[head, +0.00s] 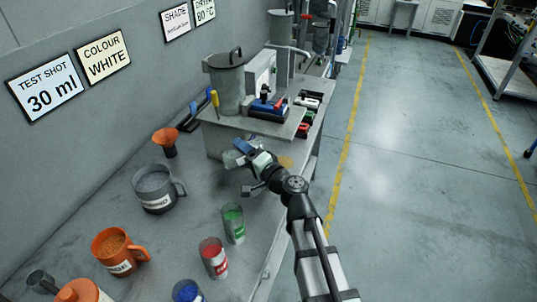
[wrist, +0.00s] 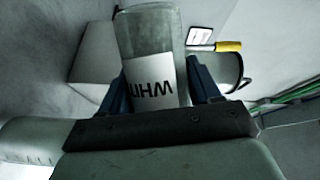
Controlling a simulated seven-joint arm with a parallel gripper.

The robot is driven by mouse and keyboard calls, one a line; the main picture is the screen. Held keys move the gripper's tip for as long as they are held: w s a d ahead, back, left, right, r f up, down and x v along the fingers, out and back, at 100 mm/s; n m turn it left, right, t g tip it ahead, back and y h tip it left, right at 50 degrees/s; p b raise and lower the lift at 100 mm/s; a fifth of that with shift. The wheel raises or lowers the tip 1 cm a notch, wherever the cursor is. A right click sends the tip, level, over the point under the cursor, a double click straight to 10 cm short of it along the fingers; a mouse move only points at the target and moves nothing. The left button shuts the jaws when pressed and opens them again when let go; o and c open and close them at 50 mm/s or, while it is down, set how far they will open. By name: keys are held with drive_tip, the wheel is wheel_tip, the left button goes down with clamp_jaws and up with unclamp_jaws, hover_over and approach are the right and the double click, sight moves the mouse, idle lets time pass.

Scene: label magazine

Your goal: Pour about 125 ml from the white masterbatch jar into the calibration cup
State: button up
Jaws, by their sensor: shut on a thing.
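My gripper (head: 243,152) is shut on the white masterbatch jar (wrist: 150,50), a clear jar with a white label whose letters, upside down in the wrist view, begin "WHI". In the head view the jar (head: 232,160) is largely covered by my gripper and looks tilted, above the bench near the machine's base. I cannot read its fill level. No vessel is clearly marked as the calibration cup. A grey handled jug (head: 156,188) with a white label stands left of my gripper, and a small grey cup (head: 40,281) stands at the lower left.
Red (head: 213,257), green (head: 233,222) and blue (head: 187,291) jars stand in front on the bench (head: 190,225). An orange jug (head: 117,250) and an orange funnel (head: 165,142) are at the left. The hopper machine (head: 226,82) stands behind. A wall sign reads "TEST SHOT 30 ml" (head: 46,87).

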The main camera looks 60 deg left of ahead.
drive_tip(key=shift+w+r+m, duration=0.15)
drive_tip(key=shift+m, duration=0.15)
drive_tip(key=shift+w+f+m+y+b, duration=0.2)
drive_tip(key=shift+f+m+y+b, duration=0.15)
drive_tip(key=shift+m+b, duration=0.45)
idle(0.6)
drive_tip(key=shift+w+r+m+y+b, duration=0.2)
drive_tip(key=shift+r+m+y+b, duration=0.3)
drive_tip(key=shift+m, duration=0.3)
idle(0.6)
drive_tip(key=shift+m, duration=0.5)
drive_tip(key=shift+w+r+b, duration=0.15)
drive_tip(key=shift+r+b, duration=0.2)
drive_tip(key=shift+r, duration=2.2)
drive_tip(key=shift+b, duration=0.3)
drive_tip(key=shift+n, duration=0.4)
wheel_tip(320, 180, down, 5)
drive_tip(key=shift+r, duration=0.1)
drive_tip(key=shift+s+f+n+h, duration=0.4)
drive_tip(key=shift+f+n+h, duration=0.15)
drive_tip(key=shift+n, duration=0.45)
drive_tip(key=shift+s+r+n, duration=0.1)
drive_tip(key=shift+n, duration=0.3)
